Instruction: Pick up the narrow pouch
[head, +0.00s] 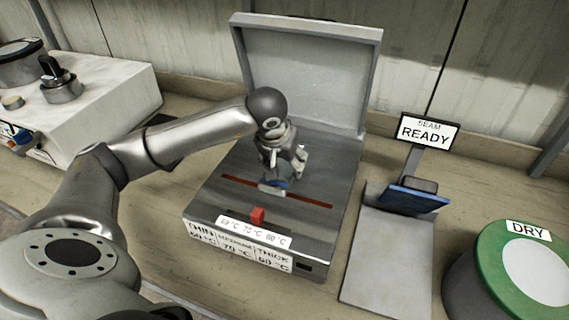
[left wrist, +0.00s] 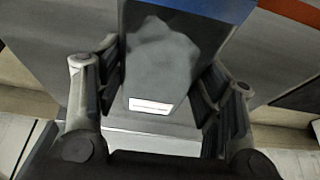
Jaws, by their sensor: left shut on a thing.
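My left gripper (head: 278,170) is over the dark plate of the open-lidded sealing machine (head: 225,200). It is shut on the narrow pouch (head: 272,188), which shows only as a small pale and blue patch under the fingers, near the red strip. My right gripper is not in view.
The machine's raised lid (head: 308,75) stands behind the gripper. A red slider (head: 257,216) sits at its front above temperature labels. To the right are a grey stand with a READY sign (head: 428,132) and a green-lidded DRY container (head: 495,250). A white device (head: 100,105) stands at left.

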